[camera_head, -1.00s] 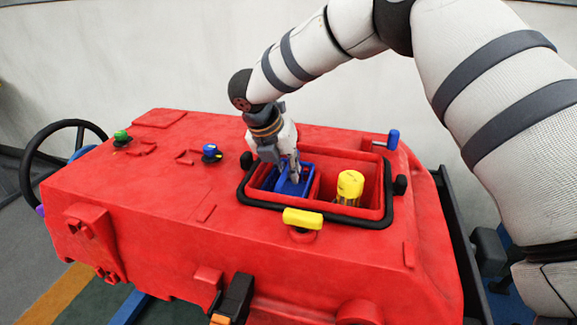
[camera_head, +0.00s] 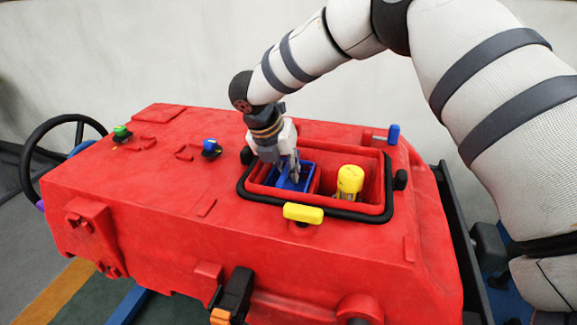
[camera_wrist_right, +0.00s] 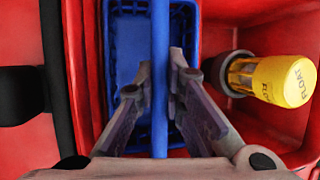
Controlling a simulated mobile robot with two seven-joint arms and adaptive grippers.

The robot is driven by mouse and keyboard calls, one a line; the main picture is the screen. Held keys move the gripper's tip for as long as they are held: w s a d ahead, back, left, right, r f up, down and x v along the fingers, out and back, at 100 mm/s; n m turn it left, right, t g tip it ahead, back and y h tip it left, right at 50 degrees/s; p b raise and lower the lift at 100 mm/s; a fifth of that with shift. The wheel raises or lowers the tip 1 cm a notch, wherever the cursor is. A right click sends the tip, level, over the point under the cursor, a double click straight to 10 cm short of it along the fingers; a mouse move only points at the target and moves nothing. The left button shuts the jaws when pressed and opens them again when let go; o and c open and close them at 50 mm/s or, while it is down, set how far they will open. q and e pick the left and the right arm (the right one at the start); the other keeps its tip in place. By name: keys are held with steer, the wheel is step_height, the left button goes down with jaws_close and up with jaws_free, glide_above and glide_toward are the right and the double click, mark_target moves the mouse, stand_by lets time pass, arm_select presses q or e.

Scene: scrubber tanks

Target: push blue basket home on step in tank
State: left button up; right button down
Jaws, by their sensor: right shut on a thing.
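The blue basket (camera_head: 308,172) sits inside the left part of the open tank (camera_head: 386,210) in the red machine. My right gripper (camera_head: 290,178) reaches down into the tank from above, with its fingertips at the basket. In the right wrist view the basket (camera_wrist_right: 125,60) lies below the fingers, and its blue handle bar (camera_wrist_right: 159,75) runs between them. My right gripper (camera_wrist_right: 159,95) is shut on that handle. The step under the basket is hidden. My left gripper is not in view.
A yellow float (camera_head: 350,180) stands in the tank's right part, close beside the basket. A yellow latch (camera_head: 303,213) is on the front rim. Green (camera_head: 121,131) and blue (camera_head: 210,146) knobs stand on the top to the left.

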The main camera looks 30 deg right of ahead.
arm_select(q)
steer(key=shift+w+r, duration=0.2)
arm_select(e)
steer(key=shift+r, duration=0.3)
steer(key=c, duration=1.6)
jaws_free()
steer(key=shift+f, duration=0.1)
steer(key=o, duration=0.5)
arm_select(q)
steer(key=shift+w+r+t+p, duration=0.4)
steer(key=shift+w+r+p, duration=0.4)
arm_select(e)
steer(key=v, duration=0.4)
steer(key=shift+a+r, duration=0.1)
steer(key=shift+r, duration=0.15)
